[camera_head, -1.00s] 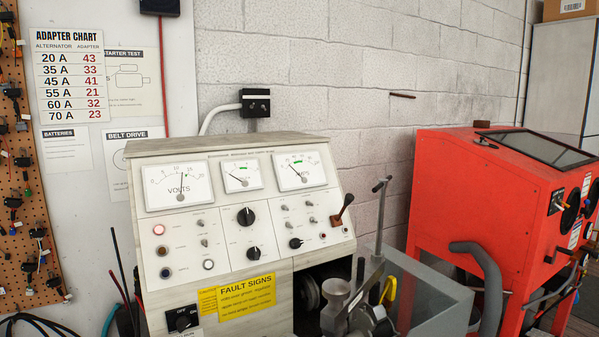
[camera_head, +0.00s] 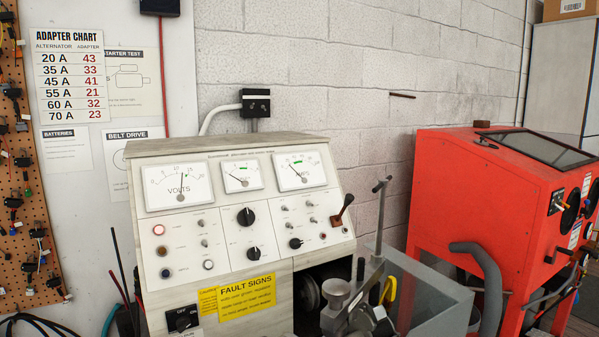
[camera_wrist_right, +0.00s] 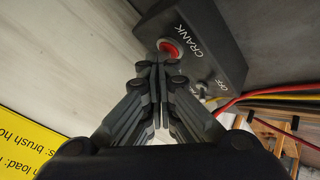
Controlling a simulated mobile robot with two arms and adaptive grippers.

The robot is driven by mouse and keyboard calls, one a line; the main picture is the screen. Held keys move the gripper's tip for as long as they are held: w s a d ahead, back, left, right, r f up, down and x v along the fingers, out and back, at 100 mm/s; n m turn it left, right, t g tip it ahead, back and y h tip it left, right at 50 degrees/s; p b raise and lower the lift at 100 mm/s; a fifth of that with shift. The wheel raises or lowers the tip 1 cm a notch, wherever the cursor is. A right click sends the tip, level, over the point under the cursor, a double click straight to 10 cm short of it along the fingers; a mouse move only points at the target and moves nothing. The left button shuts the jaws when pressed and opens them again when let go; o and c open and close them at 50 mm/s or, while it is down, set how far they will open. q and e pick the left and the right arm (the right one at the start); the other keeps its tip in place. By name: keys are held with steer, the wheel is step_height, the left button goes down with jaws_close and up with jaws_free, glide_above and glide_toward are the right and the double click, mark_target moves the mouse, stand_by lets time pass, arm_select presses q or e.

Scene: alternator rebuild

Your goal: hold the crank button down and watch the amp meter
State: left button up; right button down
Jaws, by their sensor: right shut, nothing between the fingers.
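The crank button (camera_wrist_right: 168,47) is a red button in a pale ring on a dark box marked CRANK, in the right wrist view. My right gripper (camera_wrist_right: 158,66) is shut and empty, its fingertips right by the button's near edge. Most of the button's red face shows; I cannot tell whether the tips touch it or whether it is pressed in. The amp meter (camera_head: 301,174) is the rightmost of three dials on the test bench in the head view. Its needle leans left of centre, near the green band; the exact reading is too small to tell. My left gripper is not in view.
A small lever (camera_wrist_right: 205,88) marked OFF sits beside the button, with red, yellow and black cables (camera_wrist_right: 262,98) near it. The bench (camera_head: 215,148) carries a volt meter (camera_head: 179,186) and a yellow fault sign (camera_head: 247,298). A red cabinet (camera_head: 450,190) stands at right.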

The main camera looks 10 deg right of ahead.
steer(key=shift+r+p, duration=0.75)
steer(key=shift+r, duration=0.05)
step_height(320, 180, up, 5)
steer(key=p, duration=0.4)
steer(key=shift+p, duration=0.4)
